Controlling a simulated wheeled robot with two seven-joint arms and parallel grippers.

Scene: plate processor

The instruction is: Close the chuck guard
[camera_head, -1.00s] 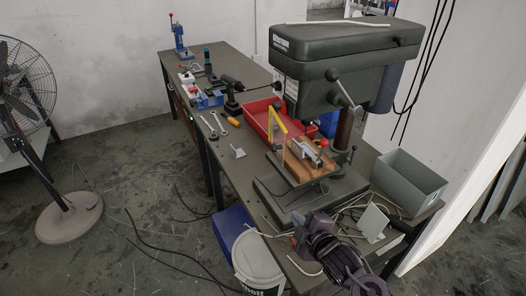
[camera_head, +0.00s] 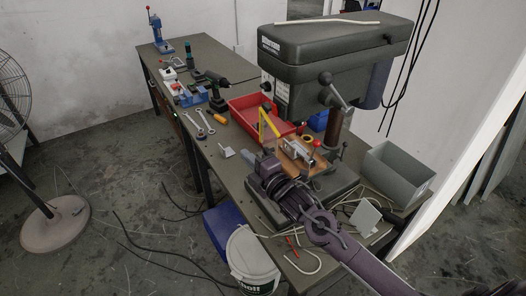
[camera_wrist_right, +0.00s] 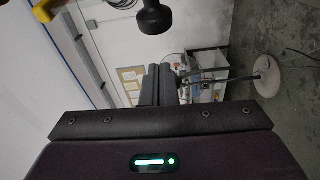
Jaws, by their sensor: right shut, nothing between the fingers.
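The chuck guard (camera_head: 269,122), with a yellow frame, stands tilted in front of the drill press (camera_head: 325,65), above the vise (camera_head: 298,150) on its wooden board. My right gripper (camera_head: 262,160) reaches in from the lower right, in front of the press base and just below the guard in the picture. I cannot tell whether it touches the guard. In the right wrist view the fingers (camera_wrist_right: 157,86) are together with nothing between them. A yellow piece (camera_wrist_right: 42,10), likely the guard, shows at the top left there. My left gripper is not in view.
A red bin (camera_head: 245,112) sits behind the guard. A grey open box (camera_head: 396,172) stands right of the press. Wrenches (camera_head: 205,122), a cordless drill (camera_head: 216,95) and a small bracket (camera_head: 227,151) lie on the bench. A dark knob (camera_wrist_right: 153,17) hangs at the top of the wrist view.

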